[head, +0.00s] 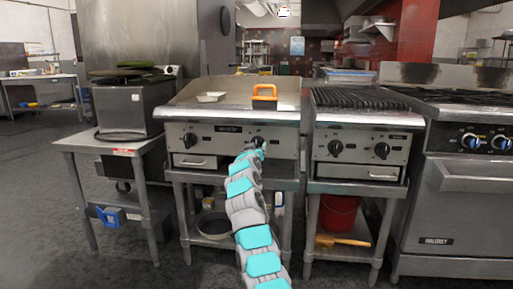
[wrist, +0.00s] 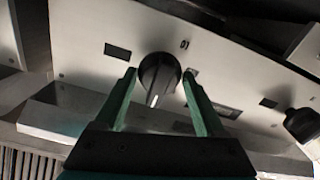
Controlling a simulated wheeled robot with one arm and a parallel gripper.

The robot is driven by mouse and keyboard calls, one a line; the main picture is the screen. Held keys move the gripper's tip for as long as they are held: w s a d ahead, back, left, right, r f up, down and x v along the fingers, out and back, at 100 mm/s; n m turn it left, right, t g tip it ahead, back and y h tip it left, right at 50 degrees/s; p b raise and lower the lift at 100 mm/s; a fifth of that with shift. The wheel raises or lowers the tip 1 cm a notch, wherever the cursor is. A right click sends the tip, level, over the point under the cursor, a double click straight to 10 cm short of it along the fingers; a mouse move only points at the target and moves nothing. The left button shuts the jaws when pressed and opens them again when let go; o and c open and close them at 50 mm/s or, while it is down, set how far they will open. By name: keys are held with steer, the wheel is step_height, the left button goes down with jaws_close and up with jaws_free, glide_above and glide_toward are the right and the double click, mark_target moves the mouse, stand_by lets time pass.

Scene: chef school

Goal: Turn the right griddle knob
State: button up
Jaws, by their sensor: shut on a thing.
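The griddle (head: 230,115) stands in the middle of the head view, with two black knobs on its steel front panel. The right griddle knob (head: 258,141) is mostly behind my gripper (head: 258,149) in the head view. In the wrist view the right knob (wrist: 159,78) sits between my two green fingers, one on each side. My gripper (wrist: 157,88) is shut on it. Its white mark points downward in the wrist view. The left griddle knob (head: 189,140) is free, and a second black knob (wrist: 303,125) shows at the right of the wrist view.
An orange-handled press (head: 264,92) and a white tray (head: 211,97) rest on the griddle top. A grill (head: 360,100) with two knobs stands close on the right, then a range (head: 465,190). A side table (head: 72,145) stands left. Open floor lies in front.

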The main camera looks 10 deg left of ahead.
steer(key=shift+f, duration=0.2)
steer(key=o, duration=1.1)
steer(key=shift+c, duration=0.2)
steer(key=shift+r, duration=0.1)
steer(key=shift+s, duration=0.1)
steer(key=s+b, duration=0.7)
steer(key=b, duration=0.2)
steer(key=shift+s, duration=0.25)
steer(key=shift+w+a, duration=0.1)
